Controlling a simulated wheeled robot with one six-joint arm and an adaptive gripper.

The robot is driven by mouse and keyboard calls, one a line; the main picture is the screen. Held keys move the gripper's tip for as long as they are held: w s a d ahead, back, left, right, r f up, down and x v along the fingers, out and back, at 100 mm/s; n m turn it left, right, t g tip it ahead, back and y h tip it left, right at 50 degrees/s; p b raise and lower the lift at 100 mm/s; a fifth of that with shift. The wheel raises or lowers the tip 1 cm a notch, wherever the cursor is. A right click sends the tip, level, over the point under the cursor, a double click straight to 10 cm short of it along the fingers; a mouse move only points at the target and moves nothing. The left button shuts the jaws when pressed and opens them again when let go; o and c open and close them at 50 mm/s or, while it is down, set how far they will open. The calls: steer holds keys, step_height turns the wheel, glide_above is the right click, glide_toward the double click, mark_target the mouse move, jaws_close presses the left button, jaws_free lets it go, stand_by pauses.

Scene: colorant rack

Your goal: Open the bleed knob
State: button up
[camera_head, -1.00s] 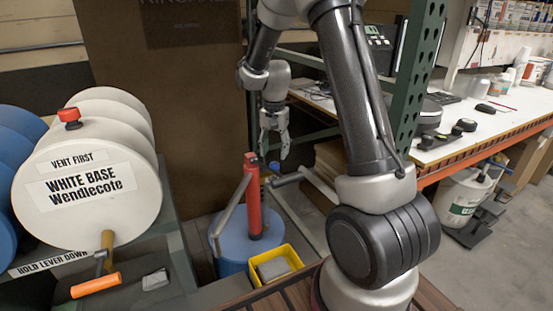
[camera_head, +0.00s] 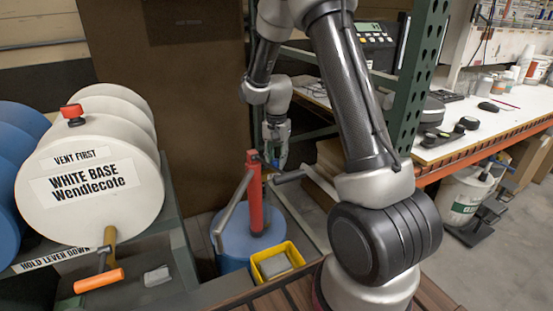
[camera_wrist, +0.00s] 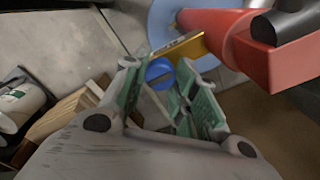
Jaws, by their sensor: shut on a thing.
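The bleed knob (camera_wrist: 160,72) is a small blue knob on a brass fitting (camera_wrist: 182,48) at the side of the red pump (camera_wrist: 245,40). In the head view the red pump (camera_head: 254,195) stands upright on a blue drum (camera_head: 234,240). My gripper (camera_head: 276,155) is at the right of the pump's top, pointing down, and mostly covers the knob there. In the wrist view my gripper (camera_wrist: 160,82) has its green-padded fingers on both sides of the knob and is shut on it.
A yellow bin (camera_head: 261,276) with a grey item sits beside the blue drum. The pump's grey handle (camera_head: 233,207) slants down left, and a grey spout (camera_head: 290,176) sticks out right. A white drum (camera_head: 92,180) lies left. A green rack post (camera_head: 417,90) stands right.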

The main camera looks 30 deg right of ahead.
steer(key=shift+n, duration=0.4)
steer(key=n, duration=1.3)
steer(key=shift+n, duration=2)
steer(key=o, duration=1.1)
steer(key=shift+c, duration=0.2)
